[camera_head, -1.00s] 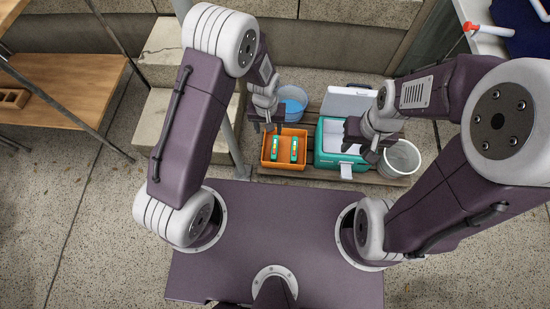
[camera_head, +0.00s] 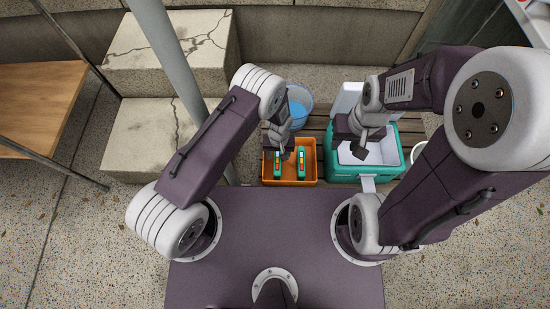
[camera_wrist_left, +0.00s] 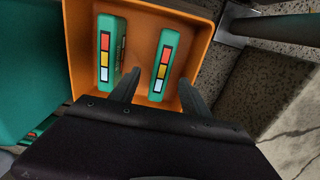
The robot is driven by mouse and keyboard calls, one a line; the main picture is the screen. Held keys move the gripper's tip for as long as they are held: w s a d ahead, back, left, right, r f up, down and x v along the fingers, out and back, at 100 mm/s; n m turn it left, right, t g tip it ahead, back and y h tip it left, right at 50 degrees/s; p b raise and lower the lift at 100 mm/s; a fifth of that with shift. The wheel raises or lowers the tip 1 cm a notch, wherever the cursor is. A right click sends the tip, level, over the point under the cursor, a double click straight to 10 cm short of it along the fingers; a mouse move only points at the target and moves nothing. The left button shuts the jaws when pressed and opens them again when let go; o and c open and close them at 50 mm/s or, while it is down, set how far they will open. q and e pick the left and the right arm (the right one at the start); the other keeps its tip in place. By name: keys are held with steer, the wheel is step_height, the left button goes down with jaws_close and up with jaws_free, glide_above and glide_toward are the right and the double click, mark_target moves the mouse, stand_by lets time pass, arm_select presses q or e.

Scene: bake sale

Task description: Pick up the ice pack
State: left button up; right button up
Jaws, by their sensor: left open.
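Two green slab-like packs with red, yellow and white label stripes stand apart in an orange crate (camera_head: 312,181); I take them for ice packs. My left gripper (camera_head: 283,154) is open and empty over the left pack (camera_head: 278,168) in the head view.
A teal cooler (camera_head: 352,173) with a white inside stands right of the crate. A bucket with blue contents (camera_head: 299,106) is behind the crate. A white bucket (camera_head: 419,151) is right of the cooler. A grey pole (camera_head: 172,50) rises at the left.

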mark_target(278, 160)
arm_select(q)
step_height(278, 160, down, 4)
steer(key=b, duration=0.2)
steer(key=shift+b, duration=0.4)
step_height(278, 160, down, 5)
steer(key=b, duration=0.4)
steer(key=shift+a+f+b, duration=0.1)
steer(key=shift+a+b, duration=0.05)
steer(key=shift+b, duration=0.15)
steer(key=shift+r, duration=0.2)
steer(key=shift+c, duration=0.3)
jaws_close()
